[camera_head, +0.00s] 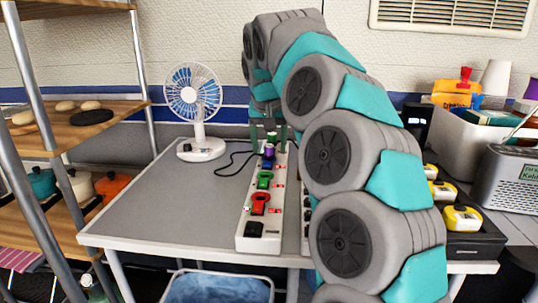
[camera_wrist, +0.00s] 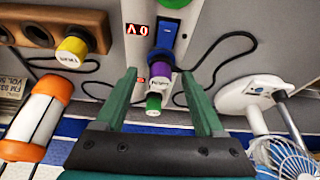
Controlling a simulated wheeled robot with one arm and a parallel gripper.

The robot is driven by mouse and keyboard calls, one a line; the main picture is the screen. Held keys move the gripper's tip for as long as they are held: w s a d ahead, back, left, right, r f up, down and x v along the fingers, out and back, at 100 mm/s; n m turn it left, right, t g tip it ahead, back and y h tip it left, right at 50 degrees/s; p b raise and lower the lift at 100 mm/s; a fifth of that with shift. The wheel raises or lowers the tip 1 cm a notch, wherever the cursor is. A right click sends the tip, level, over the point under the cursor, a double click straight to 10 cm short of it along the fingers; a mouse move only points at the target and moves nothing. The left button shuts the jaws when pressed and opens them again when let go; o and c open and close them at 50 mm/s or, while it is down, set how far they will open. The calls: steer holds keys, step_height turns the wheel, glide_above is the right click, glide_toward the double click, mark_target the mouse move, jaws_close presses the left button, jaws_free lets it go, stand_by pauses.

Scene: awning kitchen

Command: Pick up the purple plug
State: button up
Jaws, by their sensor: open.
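The purple plug (camera_head: 269,151) stands in the far part of a white power strip (camera_head: 242,240) on the grey table. In the wrist view the purple plug (camera_wrist: 160,82) shows a white label and lies between the two green fingers of my gripper (camera_wrist: 158,75). The fingers are open, with a visible gap on each side of the plug. In the head view my gripper (camera_head: 268,128) is partly hidden by my arm.
A red plug (camera_head: 259,203) and a green plug (camera_head: 264,179) sit nearer on the strip. A white fan (camera_head: 200,140) stands left with a black cable near it. A yellow plug (camera_wrist: 72,48) is left in the wrist view. The table's left part is clear.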

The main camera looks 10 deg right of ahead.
steer(key=shift+w+f, duration=0.15)
steer(key=shift+f, duration=0.25)
steer(key=shift+d+f, duration=0.15)
jaws_close()
